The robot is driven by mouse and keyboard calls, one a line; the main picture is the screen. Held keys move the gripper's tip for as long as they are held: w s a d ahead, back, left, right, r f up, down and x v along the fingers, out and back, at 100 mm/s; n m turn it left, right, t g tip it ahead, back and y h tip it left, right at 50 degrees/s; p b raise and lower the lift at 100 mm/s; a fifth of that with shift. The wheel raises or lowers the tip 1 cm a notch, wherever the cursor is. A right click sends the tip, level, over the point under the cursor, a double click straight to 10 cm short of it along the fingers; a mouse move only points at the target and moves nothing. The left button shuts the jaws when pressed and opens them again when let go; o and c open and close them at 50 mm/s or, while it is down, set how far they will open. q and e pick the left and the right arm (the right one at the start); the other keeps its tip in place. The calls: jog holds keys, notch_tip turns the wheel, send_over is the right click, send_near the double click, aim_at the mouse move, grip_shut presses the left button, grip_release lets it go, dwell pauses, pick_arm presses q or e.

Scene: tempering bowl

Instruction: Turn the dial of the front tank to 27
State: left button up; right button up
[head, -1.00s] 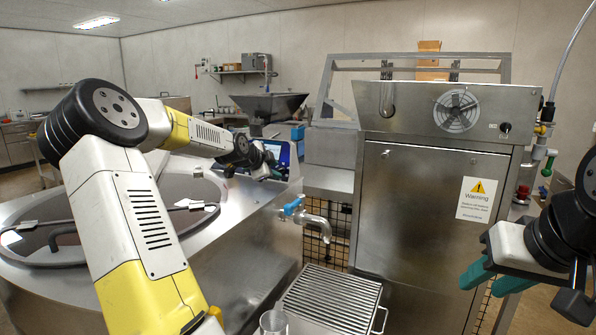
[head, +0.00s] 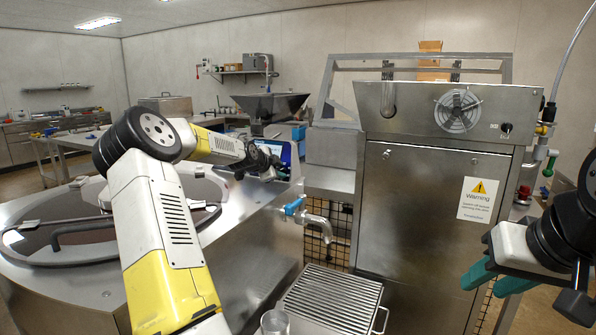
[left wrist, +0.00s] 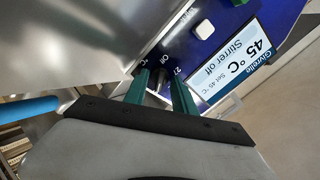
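The front tank (head: 106,294) is the big steel tank at the left in the head view. Its blue control panel (head: 285,160) stands at its far right corner. In the left wrist view, the screen (left wrist: 237,62) reads 45 °C, "Stirrer off" and "Set 45 °C". The dial (left wrist: 158,80) is a small dark shape below the marks "Off" and "27", mostly hidden. My left gripper (left wrist: 160,88) has its green fingers apart, one on each side of the dial; it also shows at the panel in the head view (head: 268,166). My right gripper (head: 484,284) hangs empty at the right, fingers apart.
A steel cabinet (head: 420,210) with a warning label stands right of the tank. A spout with a blue-handled tap (head: 312,216) and a slatted grate (head: 331,298) lie between them. A white button (left wrist: 204,30) is on the panel.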

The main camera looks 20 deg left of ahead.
pick_arm(q)
jog(key=shift+c, duration=0.2)
grip_shut()
jog(key=shift+n, duration=0.3)
jog(key=n, duration=0.9)
jog(key=shift+a+n+h, duration=0.1)
jog(key=shift+n+h, duration=0.2)
jog(key=n, duration=1.2)
jog(key=shift+a+n+h, duration=0.15)
jog(key=shift+n+h, duration=0.15)
jog(key=shift+n, duration=0.1)
